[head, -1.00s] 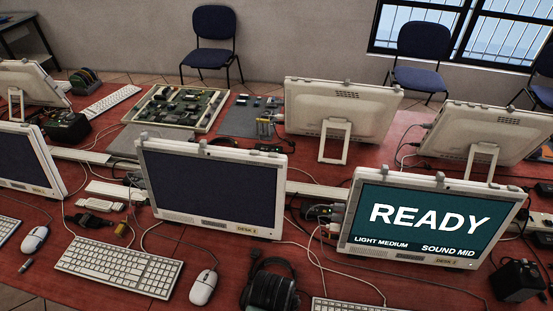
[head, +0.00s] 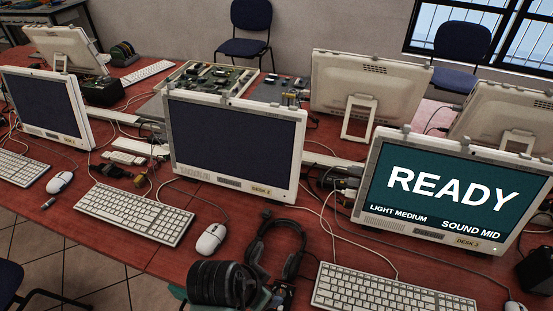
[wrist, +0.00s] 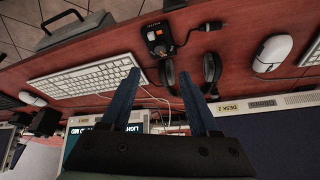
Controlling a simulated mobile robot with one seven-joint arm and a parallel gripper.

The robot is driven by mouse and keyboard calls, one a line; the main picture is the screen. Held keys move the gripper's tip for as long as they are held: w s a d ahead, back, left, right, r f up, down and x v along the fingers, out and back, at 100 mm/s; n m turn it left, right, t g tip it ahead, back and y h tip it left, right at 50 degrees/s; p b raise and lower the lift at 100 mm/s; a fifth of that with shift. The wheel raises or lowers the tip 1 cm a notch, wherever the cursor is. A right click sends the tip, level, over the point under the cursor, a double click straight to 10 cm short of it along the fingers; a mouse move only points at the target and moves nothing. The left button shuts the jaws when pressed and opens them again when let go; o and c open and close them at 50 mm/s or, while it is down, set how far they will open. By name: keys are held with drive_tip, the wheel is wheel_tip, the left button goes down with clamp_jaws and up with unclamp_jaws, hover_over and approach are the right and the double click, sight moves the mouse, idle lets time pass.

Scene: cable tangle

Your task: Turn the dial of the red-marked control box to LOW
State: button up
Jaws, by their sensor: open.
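A small dark control box (wrist: 158,40) with a round dial and orange-red marks lies on the red desk beyond my fingertips in the wrist view. The dial's setting is too small to read. In the head view a small dark item (head: 284,295) below the headphones looks like the same box, partly hidden. My gripper (wrist: 159,74) is open and empty, its two blue fingers apart, pointing toward the box without touching it. A monitor (head: 440,195) at the right of the head view reads READY, LIGHT MEDIUM, SOUND MID.
Black headphones (wrist: 190,82) lie close by the box. A white keyboard (wrist: 85,78) is to the left and a white mouse (wrist: 272,52) to the right in the wrist view. Loose cables cross the desk. The DESK 2 monitor (head: 235,145) stands behind the headphones.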

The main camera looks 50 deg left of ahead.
sight(281, 294)
drive_tip(key=b+x, duration=0.1)
drive_tip(key=x, duration=1.1)
drive_tip(key=shift+s, duration=0.15)
drive_tip(key=shift+c, duration=0.4)
clamp_jaws()
